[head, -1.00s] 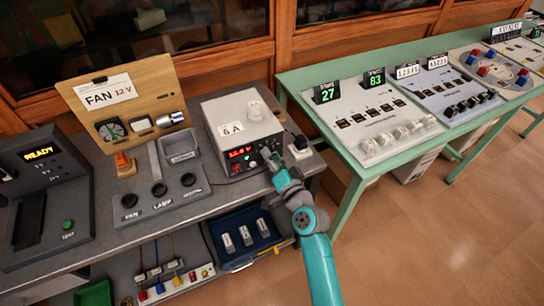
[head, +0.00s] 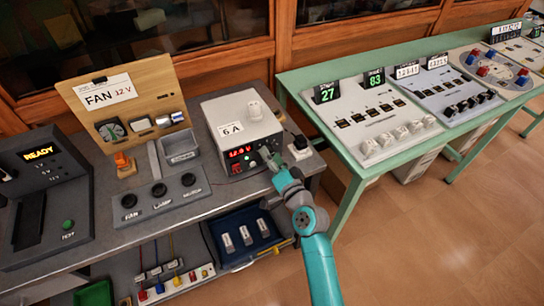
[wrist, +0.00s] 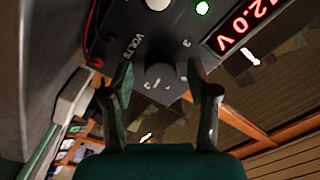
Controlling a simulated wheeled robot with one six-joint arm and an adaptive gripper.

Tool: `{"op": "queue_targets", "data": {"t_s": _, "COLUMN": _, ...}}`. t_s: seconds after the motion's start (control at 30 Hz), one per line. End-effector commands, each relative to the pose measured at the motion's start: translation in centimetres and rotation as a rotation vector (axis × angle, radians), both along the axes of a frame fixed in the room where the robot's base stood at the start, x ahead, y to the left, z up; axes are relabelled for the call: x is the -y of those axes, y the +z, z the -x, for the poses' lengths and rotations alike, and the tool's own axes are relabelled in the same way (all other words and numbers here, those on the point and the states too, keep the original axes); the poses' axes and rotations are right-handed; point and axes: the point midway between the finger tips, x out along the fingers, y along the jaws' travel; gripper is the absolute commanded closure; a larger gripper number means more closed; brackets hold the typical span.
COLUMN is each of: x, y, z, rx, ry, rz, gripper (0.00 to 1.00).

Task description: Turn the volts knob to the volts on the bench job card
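The bench job card (head: 106,93) reads FAN 12 V in the head view and stands on a wooden board. The power supply (head: 240,130) is a pale box with a dark front panel and a red display (head: 240,153). In the wrist view the display (wrist: 245,25) reads 12.0 V. The dark volts knob (wrist: 160,76) sits beside the VOLTS label. My gripper (wrist: 162,75) is open, one finger on each side of this knob, with a visible gap on both sides. In the head view my gripper (head: 268,160) is at the supply's front.
A grey plate (head: 160,198) with FAN and LAMP sockets lies left. A green table (head: 352,193) with more panels stands right.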

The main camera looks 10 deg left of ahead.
Motion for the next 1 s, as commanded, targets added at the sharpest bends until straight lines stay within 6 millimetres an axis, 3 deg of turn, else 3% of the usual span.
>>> {"op": "queue_targets", "data": {"t_s": 0.27, "x": 0.7, "y": -0.1, "z": 1.0, "rx": -0.001, "ry": -0.001, "rz": 0.000, "gripper": 0.41}}
{"op": "queue_targets", "data": {"t_s": 0.7, "x": 5.2, "y": -0.1, "z": 7.6, "rx": -0.002, "ry": -0.002, "rz": -0.001, "gripper": 0.41}}
{"op": "queue_targets", "data": {"t_s": 1.0, "x": 6.7, "y": 0.0, "z": 9.8, "rx": 0.000, "ry": -0.001, "rz": 0.001, "gripper": 0.41}}
